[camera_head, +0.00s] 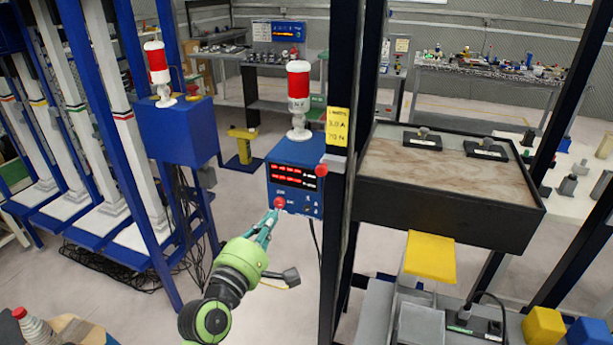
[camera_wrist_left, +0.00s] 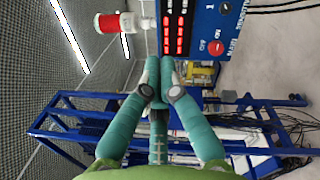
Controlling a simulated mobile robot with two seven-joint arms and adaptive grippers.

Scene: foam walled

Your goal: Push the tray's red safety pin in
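The dark-walled tray (camera_head: 440,205) with a worn wooden floor is at right, beside a black post. A small red knob (camera_head: 321,170) shows at the post's left side, overlapping the blue control box (camera_head: 295,160); I cannot tell whether it is the tray's pin. The box has red displays and a red button (camera_head: 280,203), which also shows in the left wrist view (camera_wrist_left: 216,47). My left gripper (camera_head: 270,218) is just in front of the box's lower left. In the left wrist view its teal fingertips (camera_wrist_left: 160,68) are together with nothing visible between them. My right gripper is out of view.
Two black blocks (camera_head: 422,139) sit in the tray. A yellow plate (camera_head: 430,256) is below its front. The black post (camera_head: 350,150) stands between box and tray. A red-and-white lamp (camera_head: 298,95) tops the box. Open floor lies left of the box.

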